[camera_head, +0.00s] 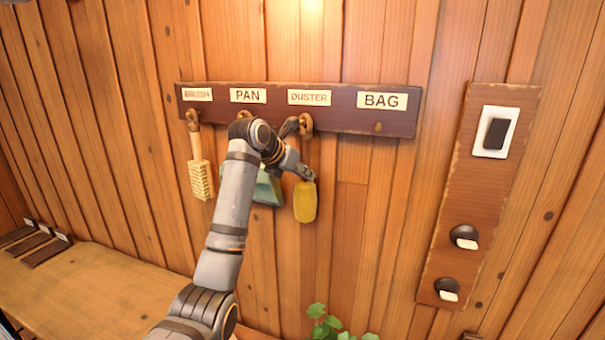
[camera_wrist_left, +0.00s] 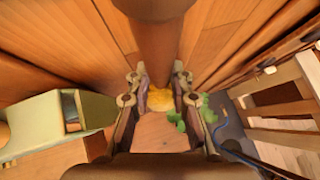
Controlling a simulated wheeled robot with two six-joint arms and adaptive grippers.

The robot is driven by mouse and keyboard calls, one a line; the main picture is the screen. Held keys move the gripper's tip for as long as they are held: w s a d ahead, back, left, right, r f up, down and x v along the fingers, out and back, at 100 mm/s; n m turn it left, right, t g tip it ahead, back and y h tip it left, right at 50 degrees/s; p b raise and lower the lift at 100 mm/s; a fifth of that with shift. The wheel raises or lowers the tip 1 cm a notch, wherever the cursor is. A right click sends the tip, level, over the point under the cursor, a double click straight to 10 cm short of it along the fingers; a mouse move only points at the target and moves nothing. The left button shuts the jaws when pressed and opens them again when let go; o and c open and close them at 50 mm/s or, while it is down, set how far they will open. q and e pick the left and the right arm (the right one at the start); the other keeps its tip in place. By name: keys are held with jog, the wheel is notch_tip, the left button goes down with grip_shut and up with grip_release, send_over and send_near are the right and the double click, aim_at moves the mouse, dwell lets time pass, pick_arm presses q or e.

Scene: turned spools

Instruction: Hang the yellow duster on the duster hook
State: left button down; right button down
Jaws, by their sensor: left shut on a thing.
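The yellow duster (camera_head: 305,203) hangs down, head lowest, below the DUSTER label (camera_head: 309,98). My left gripper (camera_head: 303,173) is shut on it just above the yellow head. A brown ring-like end (camera_head: 306,124) shows at the duster hook's place; I cannot tell whether it is around the hook or in front of it. The hook itself is mostly hidden. In the left wrist view, a thick brown handle (camera_wrist_left: 164,40) runs between the fingers, with the yellow head (camera_wrist_left: 160,99) beyond them. My right gripper is not in view.
A brush (camera_head: 200,178) hangs at the rack's (camera_head: 346,117) left end. A green pan (camera_head: 268,190), partly behind my arm, hangs close left of the duster. The BAG hook (camera_head: 378,127) is empty. A switch board (camera_head: 478,190) is at right; a plant (camera_head: 325,325) stands below.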

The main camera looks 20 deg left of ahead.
pick_arm(q)
jog(key=c, duration=1.5)
grip_release()
jog(key=shift+c, duration=0.2)
jog(key=o, duration=0.4)
jog(key=shift+s+d+r, duration=0.15)
jog(key=shift+s, duration=0.05)
jog(key=shift+o, duration=0.2)
jog(key=shift+w, duration=0.1)
